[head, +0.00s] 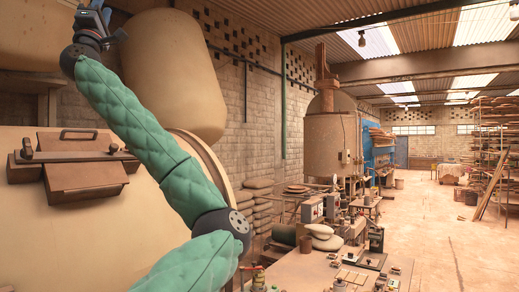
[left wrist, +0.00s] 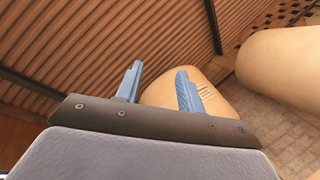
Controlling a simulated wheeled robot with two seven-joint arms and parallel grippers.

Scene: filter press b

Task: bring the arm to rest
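My left arm, in green padded sleeves, rises from the bottom of the head view to the upper left. My left gripper (head: 106,15) is high at the top edge there, partly cut off. In the left wrist view the two blue fingers of the left gripper (left wrist: 159,69) stand apart with nothing between them. The fingers point up toward the corrugated roof and a beige rounded surface behind. No object is held. My right gripper is in neither view.
A large beige vessel with a brown hatch (head: 85,165) fills the left, close behind my arm. A beige rounded tank (head: 175,75) hangs above it. A cluttered workbench (head: 310,272) lies at lower centre. Open floor (head: 450,235) stretches to the right, with shelving (head: 495,150) beyond.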

